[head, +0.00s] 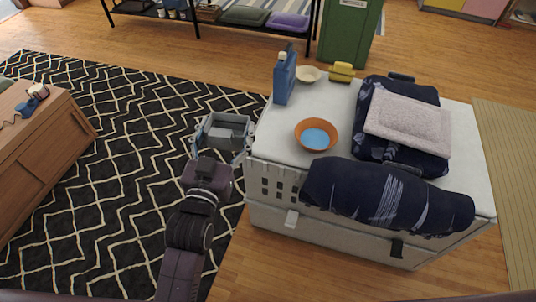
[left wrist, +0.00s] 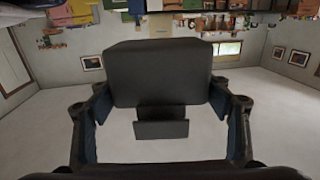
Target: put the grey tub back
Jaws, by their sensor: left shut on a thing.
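My left gripper (head: 224,138) reaches forward above the patterned rug, just left of the white chest. Its two fingers are spread around a grey box-shaped thing (head: 228,121), which looks like the grey tub, and are shut on it. In the left wrist view the tub (left wrist: 165,75) is a dark grey block between the fingers, with a smaller dark piece below it. Its inside does not show. In the head view it is beside the chest's left edge; I cannot tell whether they touch. My right gripper is not in view.
The white chest (head: 262,212) carries a blue bottle (head: 284,78), an orange bowl (head: 316,134), a cream bowl (head: 308,74), a yellow block (head: 342,71) and navy textiles (head: 385,195). A wooden cabinet (head: 45,145) stands left, a green bin (head: 350,35) behind. The rug (head: 110,160) is clear.

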